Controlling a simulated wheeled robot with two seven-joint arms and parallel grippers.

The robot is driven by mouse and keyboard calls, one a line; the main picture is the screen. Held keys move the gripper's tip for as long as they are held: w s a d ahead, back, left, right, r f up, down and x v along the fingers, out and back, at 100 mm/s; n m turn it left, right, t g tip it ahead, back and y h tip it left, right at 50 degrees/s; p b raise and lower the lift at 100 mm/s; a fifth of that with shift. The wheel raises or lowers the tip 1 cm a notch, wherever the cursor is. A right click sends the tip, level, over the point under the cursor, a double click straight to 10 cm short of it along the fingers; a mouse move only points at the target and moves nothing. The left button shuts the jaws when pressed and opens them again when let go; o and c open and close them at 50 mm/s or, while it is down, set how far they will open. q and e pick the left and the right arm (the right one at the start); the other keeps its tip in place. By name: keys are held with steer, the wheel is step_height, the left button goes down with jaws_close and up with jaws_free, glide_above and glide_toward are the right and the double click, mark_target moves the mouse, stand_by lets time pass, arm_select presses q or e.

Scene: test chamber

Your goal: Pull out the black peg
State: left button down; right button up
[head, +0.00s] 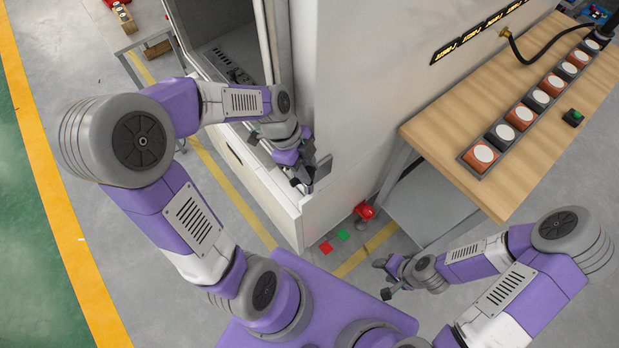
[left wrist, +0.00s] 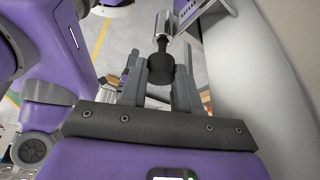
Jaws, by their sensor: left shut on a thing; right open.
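The black peg (left wrist: 160,68) shows in the left wrist view as a short dark cylinder between my left gripper's fingers. A shiny metal cylinder (left wrist: 163,25) is just beyond it, in line with it; I cannot tell if they are joined. My left gripper (left wrist: 160,85) is shut on the black peg. My right gripper (head: 384,278) is open and empty, low over the floor near the wooden table.
The white cabinet (head: 345,110) stands tall in front, its wall close to my left arm. A wooden table (head: 440,125) at the right bears a row of orange and black blocks (head: 520,117). A red object (head: 365,211) lies on the floor by the cabinet.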

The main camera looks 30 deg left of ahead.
arm_select(q)
steer(key=shift+r+p, duration=1.05)
steer(key=shift+r, duration=0.6)
steer(key=shift+r+p, duration=0.9)
steer(key=shift+r, duration=0.65)
steer(key=shift+f, duration=0.1)
